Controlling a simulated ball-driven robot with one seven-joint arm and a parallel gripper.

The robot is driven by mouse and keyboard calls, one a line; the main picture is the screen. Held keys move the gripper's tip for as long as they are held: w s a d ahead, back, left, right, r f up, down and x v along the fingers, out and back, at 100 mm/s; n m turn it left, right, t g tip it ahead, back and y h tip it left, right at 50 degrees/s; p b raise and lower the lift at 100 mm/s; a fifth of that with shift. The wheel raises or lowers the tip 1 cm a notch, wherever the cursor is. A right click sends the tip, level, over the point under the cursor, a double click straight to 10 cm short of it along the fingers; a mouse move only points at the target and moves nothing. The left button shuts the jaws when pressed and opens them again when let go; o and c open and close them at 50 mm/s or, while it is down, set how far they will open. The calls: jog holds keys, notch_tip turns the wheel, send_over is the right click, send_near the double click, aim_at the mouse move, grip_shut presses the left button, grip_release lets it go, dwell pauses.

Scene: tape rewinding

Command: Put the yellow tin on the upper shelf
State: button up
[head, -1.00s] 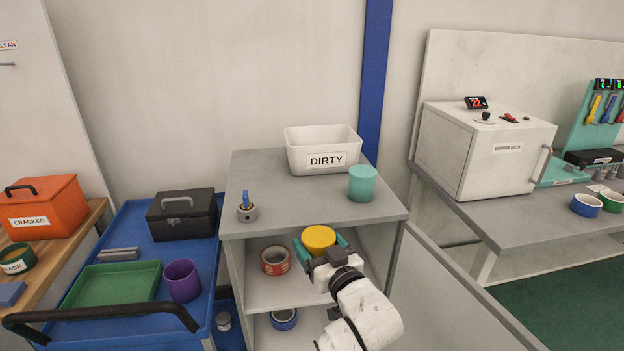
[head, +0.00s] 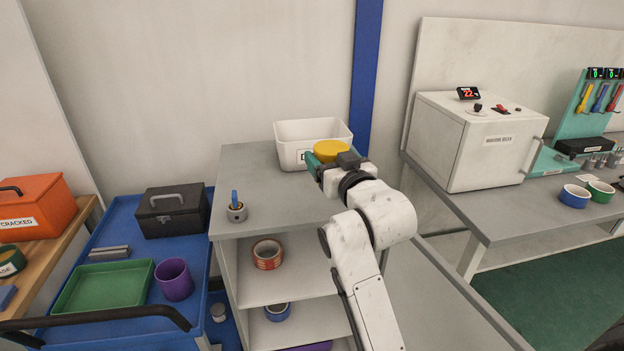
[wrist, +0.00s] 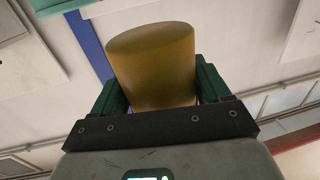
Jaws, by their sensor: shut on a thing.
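The yellow tin (head: 331,149) is held upright in my gripper (head: 329,161), in front of the white bin in the head view. In the wrist view the tin (wrist: 152,68) sits between the two green fingers of my gripper (wrist: 158,88), which is shut on it. The grey shelf unit has a top surface (head: 275,205), an upper shelf (head: 305,280) inside and a lower one. A red-striped tape roll (head: 267,254) stands on the upper shelf. My arm hides the right part of the unit and the teal cylinder seen earlier.
The white bin (head: 292,150) stands at the back of the unit's top. A small grey holder with a blue piece (head: 236,210) stands at its left. A blue roll (head: 277,312) lies on the lower shelf. A blue cart (head: 120,225) is at left, a bench (head: 500,215) at right.

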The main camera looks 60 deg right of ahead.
jog(key=w+d+f, duration=0.1)
jog(key=w+f, duration=0.1)
jog(key=w+d+f, duration=0.1)
jog(key=w+f, duration=0.1)
jog(key=w+d+f, duration=0.2)
jog(key=shift+w+f, duration=0.1)
jog(key=shift+f, duration=0.25)
jog(key=shift+w+d+f+p, duration=0.15)
jog(key=shift+f+p, duration=0.2)
jog(key=shift+f, duration=1.35)
jog(key=shift+f, duration=0.2)
jog(key=o, duration=1.2)
